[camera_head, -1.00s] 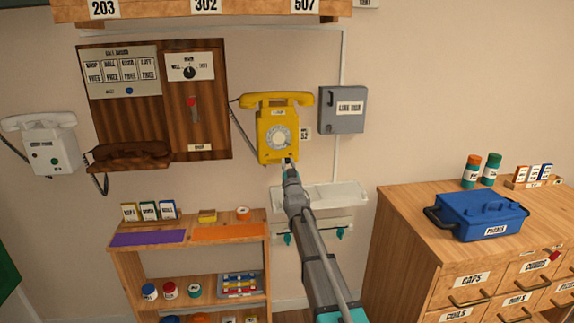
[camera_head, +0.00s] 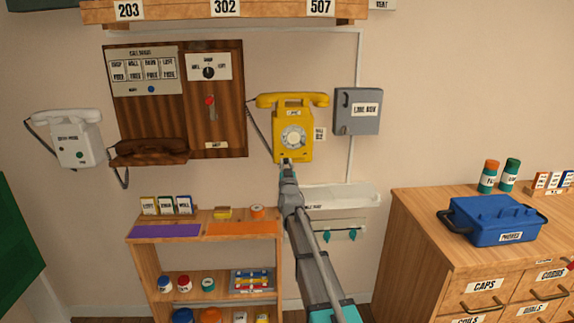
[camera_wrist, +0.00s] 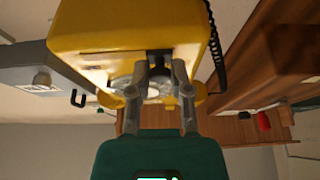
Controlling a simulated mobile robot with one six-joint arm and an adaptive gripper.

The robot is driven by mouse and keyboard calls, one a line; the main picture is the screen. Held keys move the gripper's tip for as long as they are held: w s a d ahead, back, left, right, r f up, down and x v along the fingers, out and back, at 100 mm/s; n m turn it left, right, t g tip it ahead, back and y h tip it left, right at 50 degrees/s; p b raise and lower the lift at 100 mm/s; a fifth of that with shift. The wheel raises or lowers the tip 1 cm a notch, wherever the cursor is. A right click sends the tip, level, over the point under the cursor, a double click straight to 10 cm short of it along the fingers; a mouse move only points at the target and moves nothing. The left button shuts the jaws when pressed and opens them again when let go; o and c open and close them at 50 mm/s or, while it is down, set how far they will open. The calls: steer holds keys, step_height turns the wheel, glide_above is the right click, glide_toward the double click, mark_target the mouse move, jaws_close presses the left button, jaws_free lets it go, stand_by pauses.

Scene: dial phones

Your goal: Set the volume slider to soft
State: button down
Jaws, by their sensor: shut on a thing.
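The yellow dial phone (camera_head: 308,117) hangs on the wall, its handset on top. My gripper (camera_head: 287,163) is at its lower edge, left of the middle. In the wrist view, my gripper (camera_wrist: 159,70) reaches the phone's yellow body (camera_wrist: 130,30), with both fingers close together around a small dark part (camera_wrist: 158,58). It looks like a slider knob, but the fingers partly hide it. I cannot read its setting or any soft mark. The pale dial shows partly behind the fingers.
A wooden panel (camera_head: 228,100) with a red-knobbed lever (camera_head: 210,101) and brown handset hangs left of the phone. A grey line box (camera_head: 357,111) is close on the right. Below are a white ledge (camera_head: 350,196) and a shelf unit (camera_head: 203,246).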

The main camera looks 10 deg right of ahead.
steer(key=shift+a, duration=0.1)
steer(key=c, duration=0.5)
jaws_free()
steer(key=shift+c, duration=0.2)
steer(key=shift+s, duration=0.1)
